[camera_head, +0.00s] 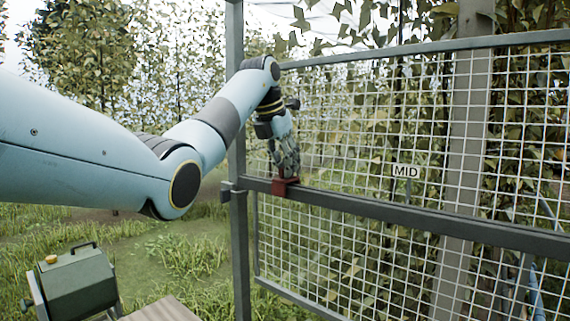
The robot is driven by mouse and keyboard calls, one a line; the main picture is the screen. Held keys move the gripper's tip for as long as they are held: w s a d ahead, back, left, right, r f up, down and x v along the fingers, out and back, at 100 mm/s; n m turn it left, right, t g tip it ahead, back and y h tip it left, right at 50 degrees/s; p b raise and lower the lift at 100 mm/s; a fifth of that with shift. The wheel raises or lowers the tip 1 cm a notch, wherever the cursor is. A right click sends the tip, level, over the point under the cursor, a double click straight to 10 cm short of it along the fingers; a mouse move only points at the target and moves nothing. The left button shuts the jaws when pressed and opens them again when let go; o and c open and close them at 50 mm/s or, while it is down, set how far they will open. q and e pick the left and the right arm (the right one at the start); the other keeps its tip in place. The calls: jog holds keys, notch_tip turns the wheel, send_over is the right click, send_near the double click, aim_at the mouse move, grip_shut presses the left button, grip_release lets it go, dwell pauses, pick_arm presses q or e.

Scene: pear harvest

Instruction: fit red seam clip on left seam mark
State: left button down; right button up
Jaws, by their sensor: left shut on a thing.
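The red seam clip (285,187) is at the horizontal middle rail (400,214) of the mesh panel, near the rail's left end. My left gripper (287,172) comes down from above and is shut on the clip's upper part. The clip appears to sit over the rail, but I cannot tell whether it is fully seated. The left seam mark cannot be made out; the clip and gripper cover that part of the rail. My right gripper is not in view.
A grey upright post (239,150) stands just left of the clip. White wire mesh (340,240) fills the frame, with a "MID" label (405,171) above the rail. A green box (77,284) stands at lower left. Leafy plants grow behind the mesh.

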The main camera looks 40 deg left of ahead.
pick_arm(q)
jog(key=shift+f, duration=0.35)
jog(key=c, duration=1.2)
grip_release()
jog(key=shift+r, duration=0.15)
jog(key=v, duration=0.7)
